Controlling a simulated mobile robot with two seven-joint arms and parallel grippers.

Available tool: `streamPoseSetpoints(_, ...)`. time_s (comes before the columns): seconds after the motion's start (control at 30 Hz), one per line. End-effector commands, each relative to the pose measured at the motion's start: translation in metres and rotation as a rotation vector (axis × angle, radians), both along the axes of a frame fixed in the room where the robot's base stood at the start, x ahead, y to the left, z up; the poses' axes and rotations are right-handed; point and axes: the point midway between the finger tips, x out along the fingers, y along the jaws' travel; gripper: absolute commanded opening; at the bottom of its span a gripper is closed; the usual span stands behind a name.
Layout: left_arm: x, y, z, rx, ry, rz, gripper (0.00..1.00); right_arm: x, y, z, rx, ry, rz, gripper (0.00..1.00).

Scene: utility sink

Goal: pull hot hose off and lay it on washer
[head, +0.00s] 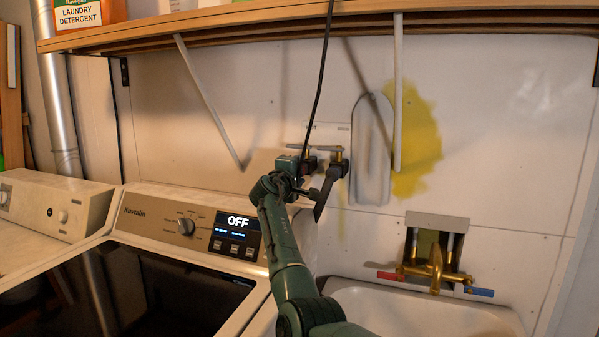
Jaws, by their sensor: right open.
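My right gripper (318,183) is raised in front of the wall valves, its fingers apart. Two valves with grey handles and brass bodies (337,157) are on the wall just behind it. Dark parts near the valves may be hose ends, but my gripper and arm cover much of this area. I cannot tell which is the hot hose, or whether my fingers touch it. The washer (150,212) stands at left, with a panel reading OFF and a dark glass top. My left gripper is not in view.
A thin black cord (323,70) hangs from above in front of the wooden shelf (250,22), down toward the valves. A sink (420,308) with a brass faucet (437,268) is at right. A grey ironing-board-shaped panel (371,150) is on the wall beside the valves.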

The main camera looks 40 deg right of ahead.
Motion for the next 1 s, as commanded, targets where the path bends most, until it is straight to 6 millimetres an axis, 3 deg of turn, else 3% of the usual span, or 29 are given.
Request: streamPoseSetpoints(1.0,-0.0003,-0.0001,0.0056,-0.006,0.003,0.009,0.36,0.0001,0.0004,-0.0004,0.000,0.000,0.000,0.51)
